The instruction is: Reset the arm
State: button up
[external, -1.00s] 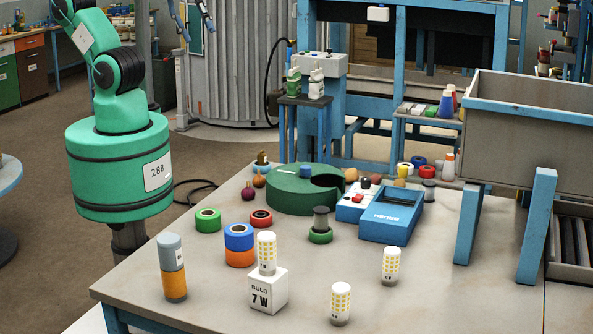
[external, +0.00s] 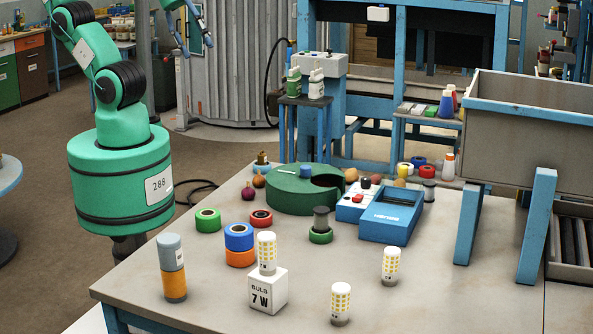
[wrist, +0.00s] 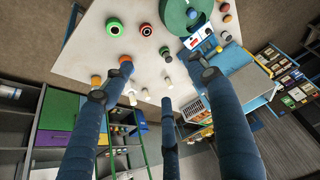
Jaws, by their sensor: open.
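My gripper (external: 197,48) hangs high at the top edge of the external view, left of and well away from the table (external: 215,300). Its blue fingers are spread apart with nothing between them. In the wrist view, the three long fingers of my gripper (wrist: 160,72) reach up the picture, and the tabletop (wrist: 90,50) lies beyond them. The upper part of my arm is cut off by the top of the external view.
On the table stand a bulb on a white box (external: 267,290), two more bulbs (external: 391,265) (external: 341,303), a grey-orange cylinder (external: 172,268), rolls of tape (external: 239,237), a green drum (external: 290,195) and a blue device (external: 391,215). A grey bin (external: 530,135) stands at right.

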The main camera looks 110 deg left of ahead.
notch_tip(320, 180, down, 7)
jog(key=b, duration=0.6)
